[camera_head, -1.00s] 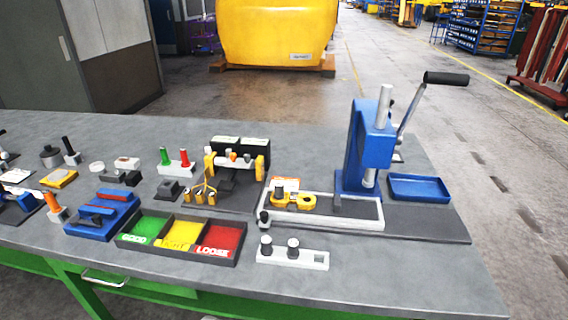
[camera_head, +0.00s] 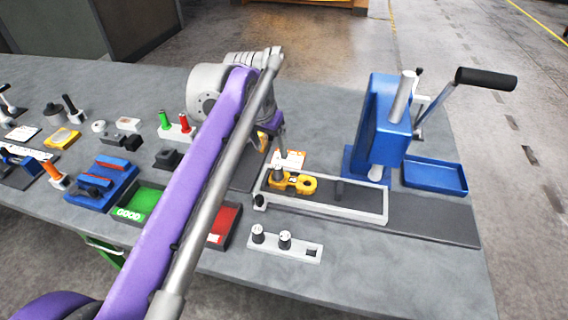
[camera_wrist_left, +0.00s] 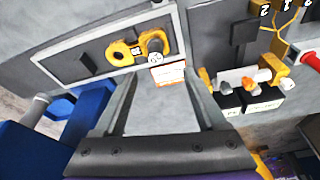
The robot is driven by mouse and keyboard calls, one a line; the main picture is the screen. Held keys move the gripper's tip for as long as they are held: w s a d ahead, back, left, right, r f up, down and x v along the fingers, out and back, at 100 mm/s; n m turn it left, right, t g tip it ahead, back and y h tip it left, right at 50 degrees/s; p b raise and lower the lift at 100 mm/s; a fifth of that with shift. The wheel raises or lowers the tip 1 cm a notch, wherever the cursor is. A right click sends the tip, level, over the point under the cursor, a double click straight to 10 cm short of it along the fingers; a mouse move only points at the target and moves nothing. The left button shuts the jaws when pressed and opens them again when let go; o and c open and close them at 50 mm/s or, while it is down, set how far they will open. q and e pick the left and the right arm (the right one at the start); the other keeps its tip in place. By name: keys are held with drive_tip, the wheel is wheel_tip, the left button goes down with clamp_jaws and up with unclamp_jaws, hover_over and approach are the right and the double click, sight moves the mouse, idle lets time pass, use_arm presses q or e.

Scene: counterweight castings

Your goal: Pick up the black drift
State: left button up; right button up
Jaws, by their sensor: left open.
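I cannot tell for sure which dark piece is the black drift. Two upright black-bodied pieces with pale tops (camera_head: 271,239) stand in a white block at the front edge. A small black knob (camera_head: 260,202) is at the near left corner of the pale-rimmed tray, and a flat dark block (camera_head: 340,190) lies inside it, also in the left wrist view (camera_wrist_left: 85,62). My left gripper (camera_head: 273,132) is above the back left of the tray, its fingers partly hidden by my arm. In the left wrist view its jaws (camera_wrist_left: 165,80) are open and empty. My right gripper is out of view.
A yellow casting (camera_head: 300,184) sits in the tray (camera_head: 330,212), beside an orange and white card (camera_head: 290,158). A blue lever press (camera_head: 378,130) and blue bin (camera_head: 435,176) stand right. My arm covers part of the sorting tray (camera_head: 228,228). Front right bench is clear.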

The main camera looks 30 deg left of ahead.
sight(277, 166)
use_arm(q)
drive_tip(key=x, duration=0.3)
drive_tip(key=shift+s+f, duration=0.2)
drive_tip(key=shift+f, duration=0.25)
drive_tip(key=x, duration=0.5)
drive_tip(key=shift+w+d+f, duration=0.3)
drive_tip(key=shift+d, duration=0.05)
clamp_jaws()
